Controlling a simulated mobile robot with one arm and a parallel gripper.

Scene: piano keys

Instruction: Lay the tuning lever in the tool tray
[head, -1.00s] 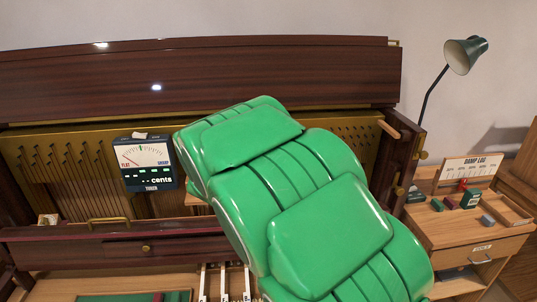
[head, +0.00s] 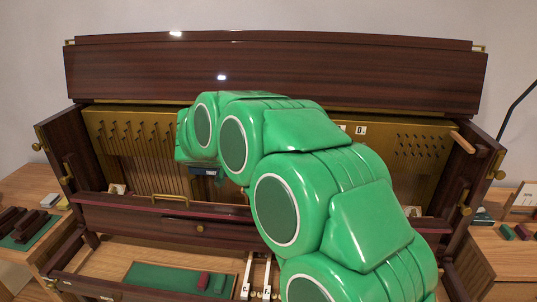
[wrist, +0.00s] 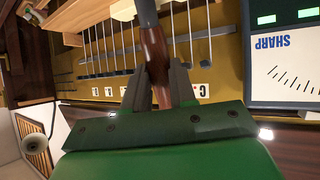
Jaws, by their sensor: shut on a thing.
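The tuning lever (wrist: 155,47), with a brown wooden handle and a dark shaft, shows in the wrist view. My gripper (wrist: 158,70) is shut on its handle, and the shaft runs out past the top edge of the picture. In the head view my arm hides the gripper and the lever. A green-lined area (head: 150,277) with a red block and a green piece lies low in the piano's front. I cannot tell whether it is the tool tray.
The electronic tuner (wrist: 285,55) is at the right in the wrist view, near the string pins. A left side table has a green mat (head: 38,228) with dark bars. A right side table holds small blocks (head: 515,231). White keys (head: 262,275) stand below the piano's red-edged rail.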

